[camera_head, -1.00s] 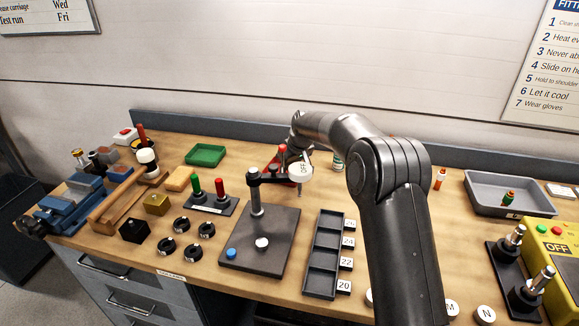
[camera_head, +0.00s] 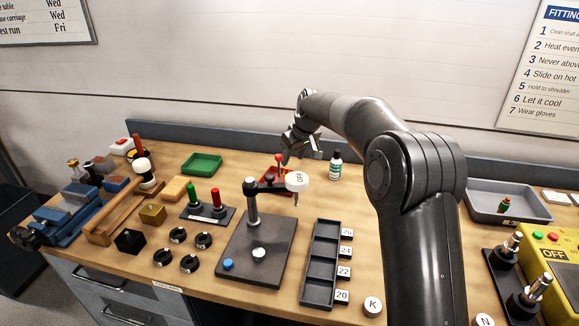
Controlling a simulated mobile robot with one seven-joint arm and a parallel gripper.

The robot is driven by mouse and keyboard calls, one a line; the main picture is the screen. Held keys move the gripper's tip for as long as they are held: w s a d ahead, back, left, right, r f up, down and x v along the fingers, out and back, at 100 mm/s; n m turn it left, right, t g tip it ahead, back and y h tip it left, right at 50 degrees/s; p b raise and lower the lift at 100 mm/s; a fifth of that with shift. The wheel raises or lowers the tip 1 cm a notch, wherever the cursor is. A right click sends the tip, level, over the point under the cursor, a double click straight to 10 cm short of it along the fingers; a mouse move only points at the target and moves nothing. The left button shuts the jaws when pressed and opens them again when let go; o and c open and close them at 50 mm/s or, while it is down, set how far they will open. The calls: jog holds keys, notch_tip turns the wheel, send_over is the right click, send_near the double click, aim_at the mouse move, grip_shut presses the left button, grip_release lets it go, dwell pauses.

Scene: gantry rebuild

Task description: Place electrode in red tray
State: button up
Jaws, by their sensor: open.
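The red tray (camera_head: 268,177) lies at the back middle of the bench, partly hidden by the black stand's arm. My gripper (camera_head: 302,157) is above the tray's right side, open, with nothing visible between its fingers. A red-topped upright piece (camera_head: 279,159) shows in front of the tray; I cannot tell whether it stands in it or belongs to the stand. No part can be made out for certain as the electrode.
The black stand (camera_head: 253,215) with a white round head (camera_head: 297,181) rises in front of the tray. A green tray (camera_head: 202,164) lies left. A black compartment rack (camera_head: 320,262) and grey tray (camera_head: 490,204) are to the right.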

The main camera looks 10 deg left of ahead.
jog(key=s+d+r+m+t+h, duration=0.1)
jog(key=s+d+r+m, duration=0.1)
jog(key=s+d+r, duration=0.6)
jog(key=s+d+r+m+t+h, duration=0.1)
jog(key=s+d+r+m, duration=0.3)
jog(key=s+d, duration=0.7)
jog(key=s+d+f+m, duration=0.1)
jog(key=s+d, duration=0.3)
jog(key=s, duration=0.4)
jog(key=s+d+f+m+h, duration=0.1)
jog(key=s+d+f, duration=0.2)
jog(key=s, duration=0.5)
jog(key=s+d+f+m, duration=0.2)
jog(key=s+d, duration=0.3)
jog(key=s, duration=0.3)
jog(key=shift+s+d+t+h, duration=0.2)
jog(key=shift+t+h, duration=0.1)
